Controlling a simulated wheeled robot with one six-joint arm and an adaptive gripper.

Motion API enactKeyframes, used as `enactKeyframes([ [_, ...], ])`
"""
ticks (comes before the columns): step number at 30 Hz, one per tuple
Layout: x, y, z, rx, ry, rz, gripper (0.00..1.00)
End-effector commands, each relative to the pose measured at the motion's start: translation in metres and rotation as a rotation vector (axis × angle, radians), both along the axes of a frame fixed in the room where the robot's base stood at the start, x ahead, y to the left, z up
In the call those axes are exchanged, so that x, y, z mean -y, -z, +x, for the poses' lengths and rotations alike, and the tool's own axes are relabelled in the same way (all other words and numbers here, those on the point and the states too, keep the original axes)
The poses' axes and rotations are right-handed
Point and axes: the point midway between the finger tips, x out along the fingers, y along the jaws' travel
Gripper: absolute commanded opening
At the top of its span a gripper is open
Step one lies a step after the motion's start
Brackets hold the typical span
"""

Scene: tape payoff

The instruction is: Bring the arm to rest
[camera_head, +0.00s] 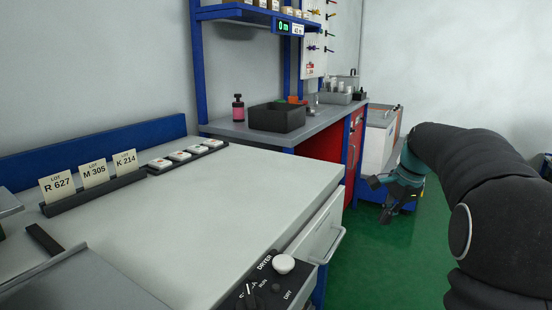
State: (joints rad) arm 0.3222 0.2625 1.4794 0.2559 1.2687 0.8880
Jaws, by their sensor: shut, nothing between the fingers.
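My gripper (386,196) is at the right of the head view, at the end of my dark arm. It hangs over the green floor, beyond the right edge of the light worktop (240,190), and touches nothing that I can see. Its fingers are small and dark in this view. They are shut with nothing between them. My arm comes in from the right edge and bends down toward the gripper.
Lot cards (94,174) and a strip of white pieces (188,155) stand along the worktop's back. A dryer control panel (268,285) is at its front edge. Behind are a blue-framed bench with a black bin (277,118), a pink bottle (238,108) and red cabinet (325,148). Green floor (380,265) is open.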

Motion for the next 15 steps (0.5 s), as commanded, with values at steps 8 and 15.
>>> enactKeyframes([
  [8,-0.038,0.021,-0.096,0.096,-0.546,-0.236,0.00],
  [15,-0.069,0.037,-0.176,0.154,-0.880,-0.386,0.00],
])
